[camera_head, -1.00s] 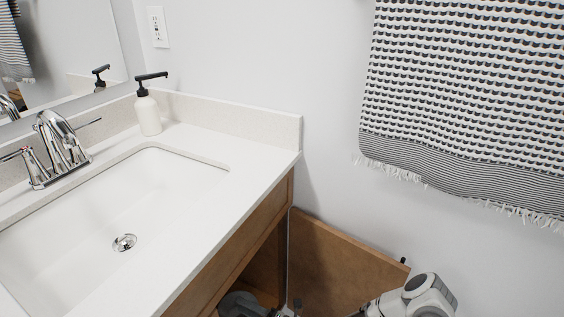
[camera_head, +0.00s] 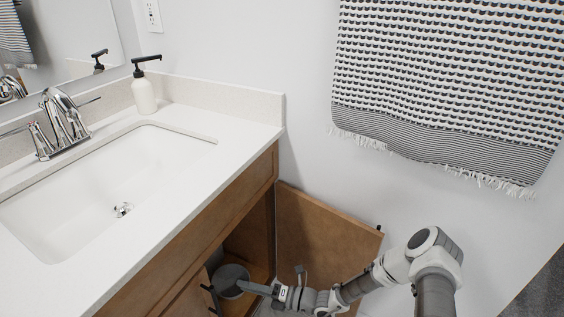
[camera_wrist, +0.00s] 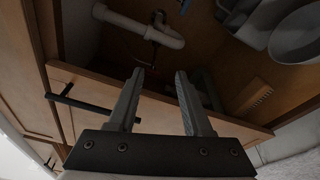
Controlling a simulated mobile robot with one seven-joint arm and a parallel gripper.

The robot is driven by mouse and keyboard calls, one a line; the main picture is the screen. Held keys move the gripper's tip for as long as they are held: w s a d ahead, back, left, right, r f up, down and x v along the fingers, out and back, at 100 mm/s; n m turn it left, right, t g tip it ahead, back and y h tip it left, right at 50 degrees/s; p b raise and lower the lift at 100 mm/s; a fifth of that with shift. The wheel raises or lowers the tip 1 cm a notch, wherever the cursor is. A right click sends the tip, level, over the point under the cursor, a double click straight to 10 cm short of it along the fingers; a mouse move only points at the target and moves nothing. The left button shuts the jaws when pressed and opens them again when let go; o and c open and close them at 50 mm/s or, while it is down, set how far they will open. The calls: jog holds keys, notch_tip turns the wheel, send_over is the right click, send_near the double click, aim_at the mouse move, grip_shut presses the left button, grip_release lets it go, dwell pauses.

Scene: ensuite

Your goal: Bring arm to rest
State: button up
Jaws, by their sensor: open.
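My gripper (camera_wrist: 160,100) is open in the wrist view, with nothing between its two fingers. In the head view my gripper (camera_head: 247,287) is low, at the open front of the wooden vanity cabinet (camera_head: 188,250). My arm reaches in from the lower right. Past the fingers, the wrist view shows the cabinet's inside with a white drain pipe (camera_wrist: 140,27) and a grey round container (camera_wrist: 296,36) at the upper right. A grey container (camera_head: 231,280) also shows inside the cabinet in the head view.
An open cabinet door (camera_head: 322,235) stands against the wall behind my arm. The white countertop (camera_head: 230,130) with its sink overhangs the cabinet. A dark door handle (camera_wrist: 92,107) shows left of the fingers. A patterned towel (camera_head: 450,80) hangs on the wall.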

jog(key=s+d+r+n+g+h, duration=0.2)
jog(key=d+r+n+h, duration=0.15)
jog(key=r+n, duration=0.45)
jog(key=s+d+r+n+g+h, duration=0.2)
jog(key=d+r+n+g+h, duration=0.15)
jog(key=r+n, duration=0.4)
jog(key=s+d+r+n+g+h, duration=0.1)
jog(key=s+d+r+n+h, duration=0.1)
jog(key=d+r+n, duration=0.4)
jog(key=s+d+r+n+t+h, duration=0.45)
jog(key=s+r+n, duration=0.25)
jog(key=r, duration=0.4)
jog(key=s+d+r+n+t+h, duration=0.3)
jog(key=s+d+r+n, duration=0.35)
jog(key=r, duration=0.35)
notch_tip(320, 180, up, 24)
jog(key=p, duration=2.3)
jog(key=shift+s+a+f+n, duration=0.15)
jog(key=shift+s+f+n, duration=0.1)
jog(key=shift+s+n, duration=0.1)
jog(key=shift+a, duration=0.15)
